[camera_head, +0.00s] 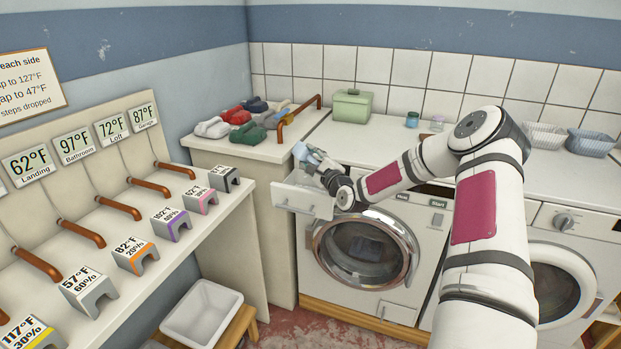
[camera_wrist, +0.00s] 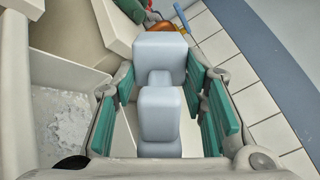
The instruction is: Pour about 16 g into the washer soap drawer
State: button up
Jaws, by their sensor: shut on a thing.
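The washer soap drawer (camera_head: 290,199) is pulled open at the upper left of the left-hand washer. My gripper (camera_head: 325,172) is over the drawer, shut on a light blue scoop-like thing (camera_head: 307,154). In the wrist view this blue thing (camera_wrist: 158,118) lies between the teal finger pads of my gripper (camera_wrist: 160,115), with a wide block at the far end and a narrow neck. Left of the fingers is a pale open compartment (camera_wrist: 62,85), which looks like part of the drawer, with white powder on its floor. I cannot see what the blue thing holds.
The washer (camera_head: 420,240) stands under a white counter, with a green lidded box (camera_head: 352,106) and small jars (camera_head: 412,120) on top. Folded coloured cloths (camera_head: 240,116) lie on the left counter. A white tub (camera_head: 203,313) stands low at front left.

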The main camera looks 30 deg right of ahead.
jog(key=shift+d+m, duration=0.25)
jog(key=shift+m, duration=0.95)
dwell(1.6)
